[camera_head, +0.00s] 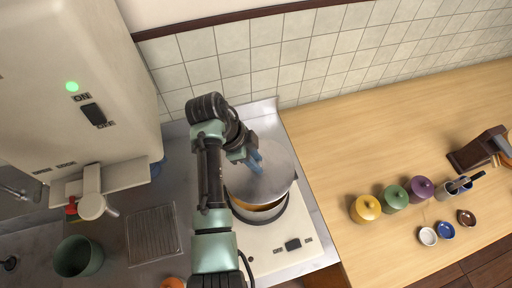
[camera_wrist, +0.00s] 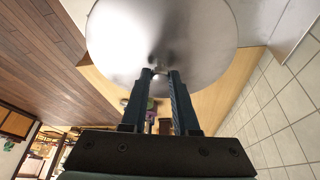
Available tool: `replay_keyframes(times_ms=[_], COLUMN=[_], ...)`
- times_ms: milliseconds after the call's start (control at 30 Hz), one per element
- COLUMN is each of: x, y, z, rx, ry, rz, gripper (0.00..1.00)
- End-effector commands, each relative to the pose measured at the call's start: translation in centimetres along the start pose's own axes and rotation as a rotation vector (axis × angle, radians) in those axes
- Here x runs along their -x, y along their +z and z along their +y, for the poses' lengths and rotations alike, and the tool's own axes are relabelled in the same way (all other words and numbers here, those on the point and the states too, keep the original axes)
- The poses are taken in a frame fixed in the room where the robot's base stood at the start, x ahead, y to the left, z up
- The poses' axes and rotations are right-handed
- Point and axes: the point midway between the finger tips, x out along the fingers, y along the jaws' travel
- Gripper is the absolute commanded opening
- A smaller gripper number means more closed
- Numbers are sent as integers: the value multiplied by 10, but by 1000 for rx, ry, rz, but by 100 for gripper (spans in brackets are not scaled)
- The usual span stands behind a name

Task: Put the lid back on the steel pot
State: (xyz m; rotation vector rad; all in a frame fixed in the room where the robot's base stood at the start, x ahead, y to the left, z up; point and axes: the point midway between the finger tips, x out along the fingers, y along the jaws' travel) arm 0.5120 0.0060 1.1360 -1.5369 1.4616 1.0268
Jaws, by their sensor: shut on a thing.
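The round steel lid (camera_head: 278,175) hangs over the steel pot (camera_head: 284,213) in the head view, set toward the back and right of it. The near part of the pot's opening stays uncovered, and orange-yellow contents show inside. My gripper (camera_head: 256,165) is shut at the middle of the lid. In the wrist view the lid (camera_wrist: 115,40) fills the top, and the fingertips of my gripper (camera_wrist: 160,73) meet at its small knob, which they mostly hide. I cannot tell whether the lid touches the pot's rim.
The pot stands on a white cooker (camera_head: 270,262) beside a tiled wall (camera_head: 300,60). Yellow (camera_head: 366,208), green (camera_head: 394,198) and purple (camera_head: 421,188) canisters stand on the wooden counter (camera_head: 335,150) at right. A large white dispenser (camera_head: 75,100) stands at left.

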Motion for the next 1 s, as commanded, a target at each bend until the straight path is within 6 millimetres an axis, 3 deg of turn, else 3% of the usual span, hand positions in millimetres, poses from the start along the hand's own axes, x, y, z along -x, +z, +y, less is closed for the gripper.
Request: replay_keyframes(times_ms=[700,1000], x=[-54,-58], y=[22,24], z=[0,0], rx=[1,1], ry=[-2,-2], rz=[0,0], gripper=[0,0])
